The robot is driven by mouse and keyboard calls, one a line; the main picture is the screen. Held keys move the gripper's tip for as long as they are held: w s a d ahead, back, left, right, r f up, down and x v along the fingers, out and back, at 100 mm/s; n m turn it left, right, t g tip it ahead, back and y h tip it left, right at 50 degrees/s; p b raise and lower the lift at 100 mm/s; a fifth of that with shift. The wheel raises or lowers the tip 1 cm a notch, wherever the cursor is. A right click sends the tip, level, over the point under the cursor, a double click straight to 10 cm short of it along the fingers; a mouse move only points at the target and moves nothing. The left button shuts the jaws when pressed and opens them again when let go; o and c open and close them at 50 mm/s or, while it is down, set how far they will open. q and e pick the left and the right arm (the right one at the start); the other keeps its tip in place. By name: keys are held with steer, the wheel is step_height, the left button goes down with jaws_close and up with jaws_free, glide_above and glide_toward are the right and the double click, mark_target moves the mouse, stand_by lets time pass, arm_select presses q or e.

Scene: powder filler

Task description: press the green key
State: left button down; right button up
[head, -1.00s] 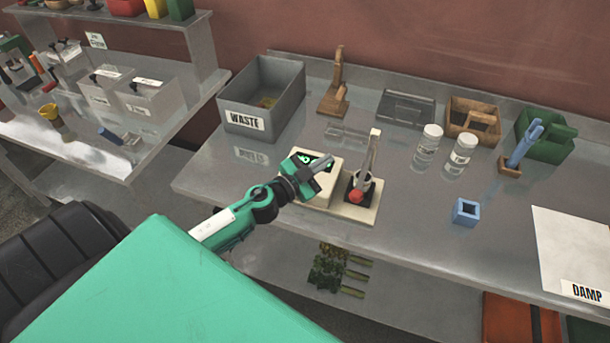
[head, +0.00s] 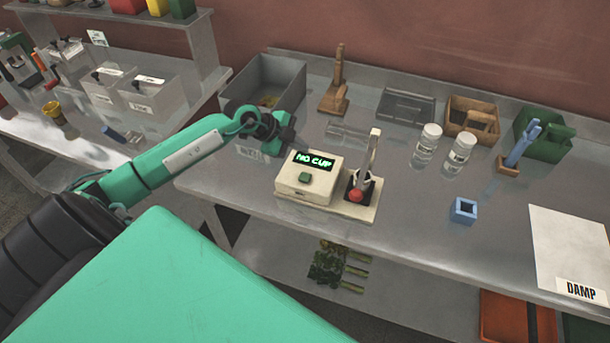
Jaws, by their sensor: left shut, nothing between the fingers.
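The powder filler (head: 297,190) is a cream box on the metal bench. Its display (head: 314,161) reads "NO CUP" in green letters. The green key (head: 304,179) is a small square on its sloped top, below the display, and is in plain view. Beside the box, on the same base, stand an upright post (head: 371,152) and a red knob (head: 355,195). My left gripper (head: 287,138) is shut and empty, up and to the left of the filler, in front of the waste bin and apart from the key. My right gripper is not in view.
The grey waste bin (head: 291,73) stands behind my left gripper. Two white-lidded jars (head: 429,139), a blue square holder (head: 464,210), a wooden box (head: 472,115) and a green bin (head: 545,135) stand to the right.

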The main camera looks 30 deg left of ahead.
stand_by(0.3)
arm_select(q)
steer(key=b, duration=0.6)
glide_above(301, 177)
step_height(301, 177, down, 6)
steer(key=shift+f, duration=0.2)
steer(key=shift+f+b, duration=0.6)
steer(key=shift+f, duration=0.6)
steer(key=shift+f, duration=0.15)
stand_by(0.6)
steer(key=shift+f, duration=0.3)
